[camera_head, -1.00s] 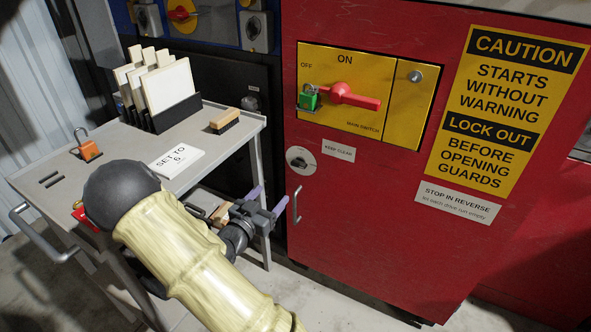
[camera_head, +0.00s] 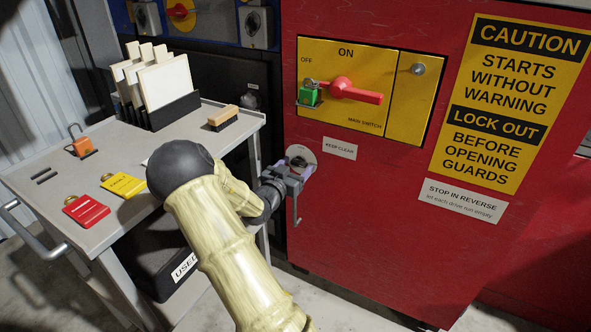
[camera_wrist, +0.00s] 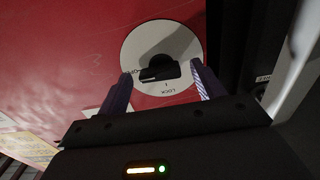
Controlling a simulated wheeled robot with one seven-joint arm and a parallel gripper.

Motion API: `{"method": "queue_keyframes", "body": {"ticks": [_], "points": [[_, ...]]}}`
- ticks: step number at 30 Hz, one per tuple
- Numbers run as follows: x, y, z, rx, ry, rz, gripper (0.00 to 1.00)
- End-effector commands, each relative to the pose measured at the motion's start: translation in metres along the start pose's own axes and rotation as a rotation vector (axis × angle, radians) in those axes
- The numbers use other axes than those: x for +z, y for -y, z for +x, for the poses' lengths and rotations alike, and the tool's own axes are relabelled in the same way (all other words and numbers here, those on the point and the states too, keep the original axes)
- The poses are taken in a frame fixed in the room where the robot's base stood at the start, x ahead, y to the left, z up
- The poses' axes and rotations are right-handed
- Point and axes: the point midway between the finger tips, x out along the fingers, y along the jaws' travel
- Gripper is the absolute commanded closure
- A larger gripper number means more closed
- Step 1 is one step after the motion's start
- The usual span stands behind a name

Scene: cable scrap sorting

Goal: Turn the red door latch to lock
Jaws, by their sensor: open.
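The door latch (camera_head: 299,152) is a round pale plate with a dark knob on the red cabinet door (camera_head: 370,220). In the wrist view the latch plate (camera_wrist: 150,50) shows a black knob (camera_wrist: 158,73). The knob's bar points left, toward a partly covered label that seems to read OPEN; LOCK is printed below it. My gripper (camera_head: 292,171) is in front of the latch. In the wrist view my gripper (camera_wrist: 161,74) is open, with one purple finger on each side of the knob. No contact with the knob shows. In the head view the gripper covers the lower part of the plate.
A door handle (camera_head: 296,205) is just below the gripper. Above is the yellow switch panel (camera_head: 345,116) with a red lever (camera_head: 356,92) and green padlock (camera_head: 309,95). A grey cart (camera_head: 105,160) at left holds tags, an orange padlock (camera_head: 82,146) and a brush (camera_head: 223,117).

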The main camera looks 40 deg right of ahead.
Motion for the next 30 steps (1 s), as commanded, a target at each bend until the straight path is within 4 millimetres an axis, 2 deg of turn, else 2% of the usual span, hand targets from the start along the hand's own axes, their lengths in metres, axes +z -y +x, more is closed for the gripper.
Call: {"method": "queue_keyframes", "body": {"ticks": [7,12,14,23,30], "points": [[-0.0001,-0.0003,0.0004,0.001,0.000,-0.001,0.34],[-0.0001,-0.0003,0.0003,0.001,0.000,0.000,0.68],[0.0000,-0.0003,0.0002,0.001,0.000,0.000,0.77],[-0.0013,-0.0003,0.0001,0.001,0.000,-0.021,0.77],[-0.0038,-0.0002,0.0001,0.001,0.001,-0.111,0.77]]}}
